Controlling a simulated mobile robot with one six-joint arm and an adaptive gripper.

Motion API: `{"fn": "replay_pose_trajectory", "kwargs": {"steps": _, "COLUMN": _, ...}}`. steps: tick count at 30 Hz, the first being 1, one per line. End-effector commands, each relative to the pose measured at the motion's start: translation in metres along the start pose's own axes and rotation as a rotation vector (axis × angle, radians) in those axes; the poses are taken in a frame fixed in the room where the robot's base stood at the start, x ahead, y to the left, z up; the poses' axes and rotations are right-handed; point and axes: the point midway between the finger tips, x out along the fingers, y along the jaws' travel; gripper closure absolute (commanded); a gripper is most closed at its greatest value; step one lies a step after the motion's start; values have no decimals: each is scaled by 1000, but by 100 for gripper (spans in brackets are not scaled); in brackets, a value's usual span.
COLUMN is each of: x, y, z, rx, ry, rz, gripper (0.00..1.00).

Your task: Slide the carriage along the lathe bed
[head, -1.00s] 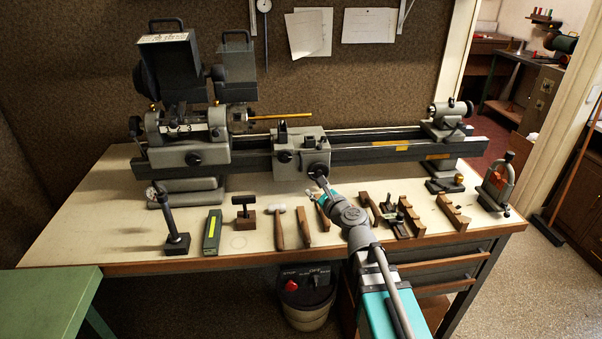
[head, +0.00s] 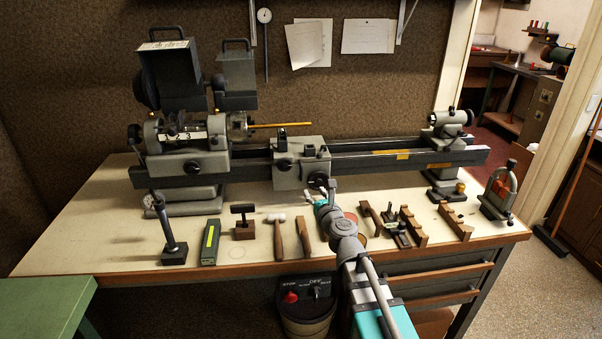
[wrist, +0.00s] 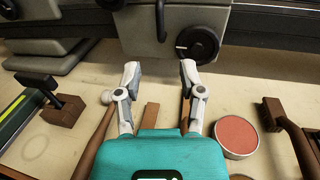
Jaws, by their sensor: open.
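The grey carriage (head: 301,164) sits on the dark lathe bed (head: 370,155), a little left of the bed's middle. A black round handwheel (head: 318,180) is on its front face at the lower right. In the wrist view the handwheel (wrist: 198,45) and the carriage's lower front (wrist: 160,30) are straight ahead. My gripper (head: 322,199) is in front of and below the carriage. In the wrist view my gripper (wrist: 158,75) is open and empty, its two fingers apart and pointing at the carriage, with the right fingertip just below the handwheel. I see no contact.
A hammer (head: 278,236), wooden blocks (head: 411,226) and a round tin with a reddish top (wrist: 236,136) lie on the bench below my gripper. The headstock (head: 185,145) is left of the carriage, the tailstock (head: 448,128) right. The bed between carriage and tailstock is clear.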

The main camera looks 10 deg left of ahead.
Motion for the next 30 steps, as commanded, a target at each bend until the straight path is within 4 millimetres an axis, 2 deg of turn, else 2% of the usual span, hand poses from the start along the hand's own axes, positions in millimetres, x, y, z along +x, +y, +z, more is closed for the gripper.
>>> {"fn": "replay_pose_trajectory", "kwargs": {"steps": 21, "x": 103, "y": 0, "z": 0, "rx": -1, "ry": 0, "rz": 1, "gripper": 49}}
{"fn": "replay_pose_trajectory", "kwargs": {"steps": 30, "x": 127, "y": 0, "z": 0, "rx": -1, "ry": 0, "rz": 0, "gripper": 49}}
